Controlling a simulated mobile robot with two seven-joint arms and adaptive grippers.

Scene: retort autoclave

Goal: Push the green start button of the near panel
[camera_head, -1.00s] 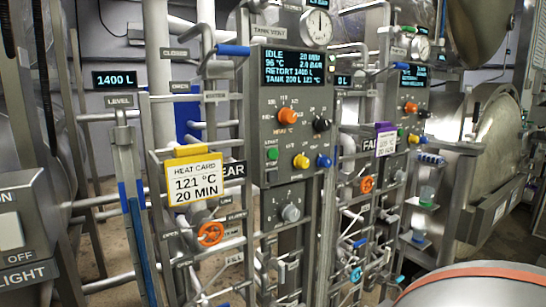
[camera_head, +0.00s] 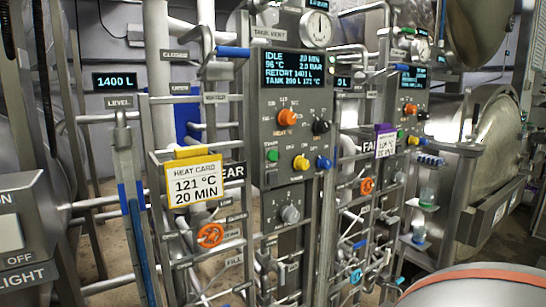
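The near panel (camera_head: 263,114) is a grey upright box in the middle of the head view. Its dark screen (camera_head: 292,69) reads IDLE, 96 °C, RETORT 1401 L. The green button (camera_head: 272,155) sits at the panel's lower left, below the orange knob (camera_head: 287,117). A yellow knob (camera_head: 301,162) and a blue knob (camera_head: 323,162) are to its right, and a black knob (camera_head: 320,127) is above them. Nothing covers the green button. Neither of my grippers shows in the view.
A heat card (camera_head: 194,184) reading 121 °C, 20 MIN hangs left of the panel, above an orange valve wheel (camera_head: 211,236). A similar far panel (camera_head: 411,93) stands to the right. Pipes crowd the front. A light switch box (camera_head: 28,232) is at left.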

